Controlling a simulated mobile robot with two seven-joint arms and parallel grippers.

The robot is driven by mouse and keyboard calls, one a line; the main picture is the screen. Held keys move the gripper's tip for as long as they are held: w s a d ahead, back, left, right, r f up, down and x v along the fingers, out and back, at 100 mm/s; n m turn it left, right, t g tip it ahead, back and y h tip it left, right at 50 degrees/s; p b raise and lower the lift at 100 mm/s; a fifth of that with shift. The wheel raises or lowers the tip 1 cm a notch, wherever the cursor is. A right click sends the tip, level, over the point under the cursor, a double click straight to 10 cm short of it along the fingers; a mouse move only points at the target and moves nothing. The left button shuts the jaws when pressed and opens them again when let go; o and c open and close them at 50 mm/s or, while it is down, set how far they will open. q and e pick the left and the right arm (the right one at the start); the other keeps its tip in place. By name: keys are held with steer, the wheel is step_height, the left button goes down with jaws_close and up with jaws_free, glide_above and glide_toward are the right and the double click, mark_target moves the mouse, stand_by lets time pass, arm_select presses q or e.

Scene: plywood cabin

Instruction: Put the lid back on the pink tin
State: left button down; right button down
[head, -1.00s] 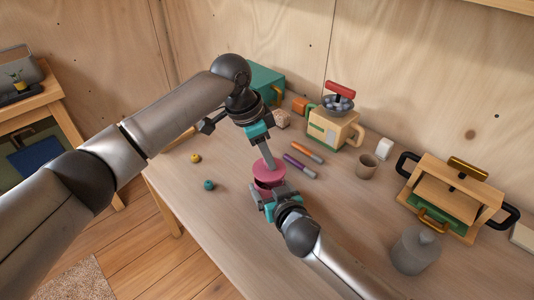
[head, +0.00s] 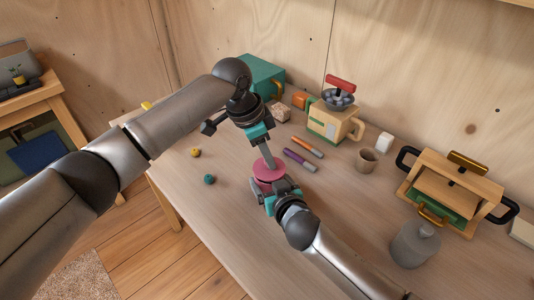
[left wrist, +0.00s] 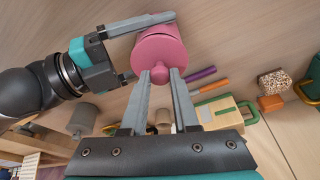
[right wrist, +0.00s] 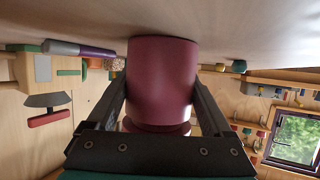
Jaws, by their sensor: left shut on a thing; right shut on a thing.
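The pink tin (head: 260,186) stands upright on the table, partly hidden by my right gripper (head: 272,190). My right gripper is shut around its body, with one finger on each side in the right wrist view (right wrist: 162,85). The round pink lid (head: 268,170) is at the top of the tin, roughly level and lined up with it. My left gripper (head: 270,163) points down and is shut on the lid's knob, which shows between its fingertips in the left wrist view (left wrist: 160,74). I cannot tell whether the lid is fully seated.
Purple (head: 299,161) and orange (head: 308,147) markers lie just behind the tin. A brown cup (head: 367,160), a grey jar (head: 415,244) and a wooden box with black handles (head: 457,195) stand to the right. Small yellow (head: 196,153) and teal (head: 209,179) items lie left. The front table is clear.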

arm_select(q)
steer(key=shift+f, duration=0.55)
steer(key=c, duration=0.6)
jaws_free()
arm_select(e)
jaws_free()
arm_select(q)
steer(key=v, duration=1.2)
arm_select(e)
steer(key=shift+s, duration=0.1)
